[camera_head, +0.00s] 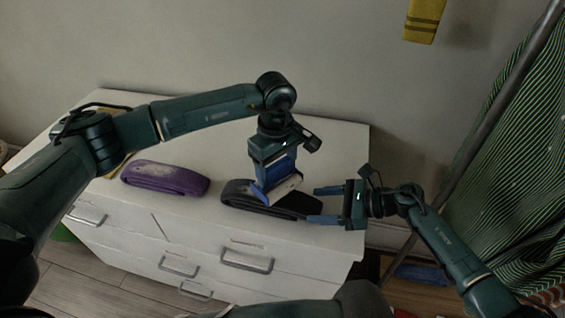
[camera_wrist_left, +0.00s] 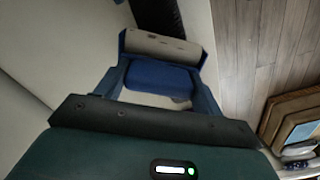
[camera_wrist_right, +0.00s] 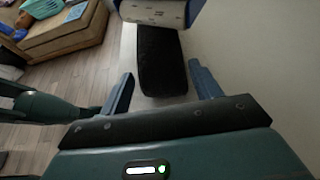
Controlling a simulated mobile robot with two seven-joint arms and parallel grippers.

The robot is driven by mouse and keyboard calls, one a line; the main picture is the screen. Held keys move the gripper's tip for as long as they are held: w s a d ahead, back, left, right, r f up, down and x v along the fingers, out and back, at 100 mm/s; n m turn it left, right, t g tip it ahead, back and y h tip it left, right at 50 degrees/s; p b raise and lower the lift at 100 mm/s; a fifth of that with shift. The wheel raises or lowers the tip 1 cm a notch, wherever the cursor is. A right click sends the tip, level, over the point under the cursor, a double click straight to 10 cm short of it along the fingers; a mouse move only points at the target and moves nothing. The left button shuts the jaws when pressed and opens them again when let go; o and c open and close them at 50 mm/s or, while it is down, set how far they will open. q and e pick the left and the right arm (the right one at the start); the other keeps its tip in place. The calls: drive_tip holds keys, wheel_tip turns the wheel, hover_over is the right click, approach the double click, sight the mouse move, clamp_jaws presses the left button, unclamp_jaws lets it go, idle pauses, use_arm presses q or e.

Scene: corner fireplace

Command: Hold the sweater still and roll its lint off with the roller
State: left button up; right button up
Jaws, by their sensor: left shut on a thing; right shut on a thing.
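The folded dark sweater (camera_head: 240,201) lies on the white dresser top near its front right; it also shows in the right wrist view (camera_wrist_right: 160,65). My left gripper (camera_head: 272,184) points down, shut on the blue handle of the lint roller (camera_head: 284,188). The white roller head, speckled in the right wrist view (camera_wrist_right: 152,12), is over the sweater and hides part of it; whether it touches cannot be told. My right gripper (camera_head: 322,205) comes from the right, its widely spaced fingers shut on the sweater's right end. It also shows in the right wrist view (camera_wrist_right: 160,78).
A folded purple garment (camera_head: 165,180) with pale lint on top lies at the left on the dresser (camera_head: 330,150). My left arm crosses above the dresser's back. A green striped cloth (camera_head: 520,170) and slanted pole (camera_head: 490,110) stand at the right. The dresser's back right is clear.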

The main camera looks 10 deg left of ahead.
use_arm(q)
drive_tip(key=shift+s, duration=2.4)
drive_tip(key=shift+a, duration=1.4)
drive_tip(key=shift+w+d, duration=0.15)
drive_tip(key=shift+w, duration=3)
drive_tip(key=shift+w+a, duration=0.1)
drive_tip(key=shift+a, duration=1.35)
drive_tip(key=shift+s+d, duration=0.1)
drive_tip(key=shift+s, duration=3.1)
drive_tip(key=shift+s+r, duration=0.15)
wheel_tip(320, 180, up, 8)
